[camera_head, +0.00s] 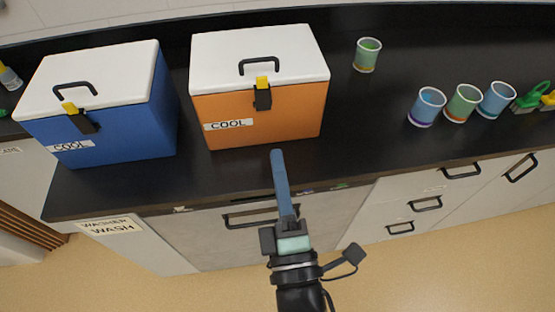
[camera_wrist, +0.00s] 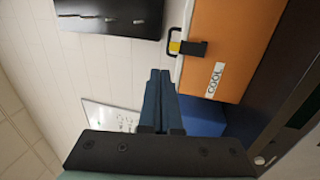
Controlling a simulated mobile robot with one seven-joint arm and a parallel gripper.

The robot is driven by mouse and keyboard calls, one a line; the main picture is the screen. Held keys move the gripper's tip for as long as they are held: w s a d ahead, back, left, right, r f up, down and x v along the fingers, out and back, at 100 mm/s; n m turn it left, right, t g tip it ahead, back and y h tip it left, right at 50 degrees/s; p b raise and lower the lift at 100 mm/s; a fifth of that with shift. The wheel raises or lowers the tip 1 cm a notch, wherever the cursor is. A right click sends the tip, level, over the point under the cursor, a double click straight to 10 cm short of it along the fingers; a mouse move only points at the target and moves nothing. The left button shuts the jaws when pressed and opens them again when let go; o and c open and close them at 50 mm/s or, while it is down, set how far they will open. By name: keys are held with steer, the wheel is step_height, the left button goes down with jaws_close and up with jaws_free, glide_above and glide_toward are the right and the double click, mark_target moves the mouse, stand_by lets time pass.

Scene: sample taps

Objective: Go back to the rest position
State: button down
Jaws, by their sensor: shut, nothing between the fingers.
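My gripper (camera_head: 277,156) is in front of the orange cooler, near the counter's front edge in the head view. Its blue fingers lie together with nothing between them. The fingers also show in the wrist view (camera_wrist: 158,80), pointing past the orange cooler. The orange cooler (camera_head: 265,120) has a white lid, a black handle and a yellow and black latch; its lid is down. It also shows in the wrist view (camera_wrist: 235,45), turned on its side. The blue cooler (camera_head: 130,125) stands to its left with its lid down, partly seen in the wrist view (camera_wrist: 200,118).
The black counter (camera_head: 360,130) is bare right of the orange cooler. A green cup (camera_head: 367,56) stands at the back. Blue cup (camera_head: 427,106), green cup (camera_head: 462,103) and another blue cup (camera_head: 496,99) stand at the right. Drawer handles (camera_head: 262,217) project below the counter. The floor in front is clear.

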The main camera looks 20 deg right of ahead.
stand_by(0.4)
steer(key=w+a+r+m+t, duration=0.2)
steer(key=w+r+m, duration=0.15)
steer(key=r, duration=0.75)
steer(key=w+a+r+m+t, duration=0.1)
steer(key=w+r+m, duration=0.3)
steer(key=r, duration=0.6)
steer(key=s+a+r+m+t+y, duration=0.2)
steer(key=s+a+r+m, duration=0.1)
steer(key=r, duration=0.7)
steer(key=s+a+r+m+t+y, duration=0.2)
steer(key=a+r, duration=0.4)
steer(key=r, duration=0.5)
steer(key=shift+s+a+r+m+t+y, duration=0.15)
steer(key=shift+s+r+m+t+y, duration=0.25)
steer(key=shift+m+y, duration=0.6)
steer(key=shift+f, duration=0.1)
